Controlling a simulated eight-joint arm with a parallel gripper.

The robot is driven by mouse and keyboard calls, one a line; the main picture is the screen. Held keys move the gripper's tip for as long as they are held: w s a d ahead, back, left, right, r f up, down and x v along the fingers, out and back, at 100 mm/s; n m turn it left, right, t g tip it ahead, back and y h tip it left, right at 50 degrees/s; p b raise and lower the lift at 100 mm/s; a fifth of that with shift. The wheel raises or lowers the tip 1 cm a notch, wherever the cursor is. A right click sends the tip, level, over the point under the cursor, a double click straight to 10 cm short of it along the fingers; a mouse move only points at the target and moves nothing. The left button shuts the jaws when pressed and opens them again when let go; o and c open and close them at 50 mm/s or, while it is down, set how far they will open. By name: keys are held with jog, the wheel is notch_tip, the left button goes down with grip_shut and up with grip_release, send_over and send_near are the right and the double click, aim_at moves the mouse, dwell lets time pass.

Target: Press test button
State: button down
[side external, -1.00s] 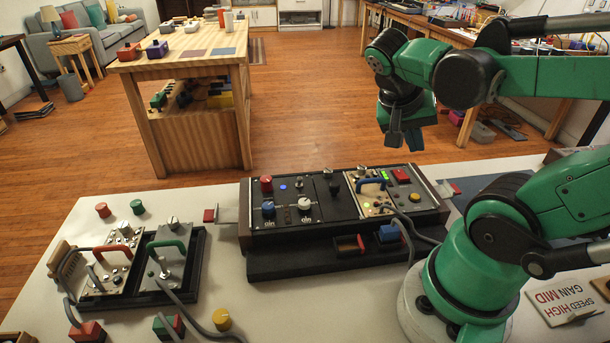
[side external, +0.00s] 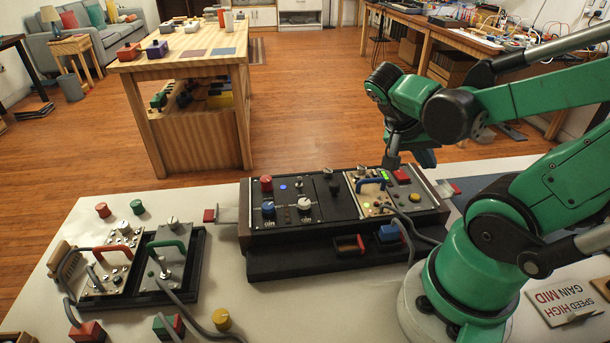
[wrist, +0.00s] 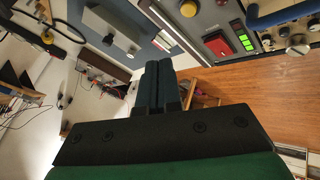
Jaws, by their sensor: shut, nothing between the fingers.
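No label marking a test button can be read. My gripper (side external: 393,165) is shut and empty, pointing down just above the panel's back edge, near the red button. In the wrist view my shut fingers (wrist: 159,70) are left of the red button (wrist: 219,46), apart from it. Whether the tips touch anything cannot be told.
Left of the console, a black tray (side external: 199,262) holds two panels with red and green handles and cables. Loose red and green knobs (side external: 102,209) lie behind it. A blue block (side external: 389,234) sits at the console's front. A sign (side external: 563,301) lies at right.

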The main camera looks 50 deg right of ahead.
aim_at(424, 197)
jog(key=shift+f, duration=2.25)
dwell(0.4)
jog(key=shift+f, duration=0.45)
jog(key=shift+f, duration=0.35)
dwell(0.4)
jog(key=shift+r, duration=0.8)
jog(key=shift+r, duration=2.5)
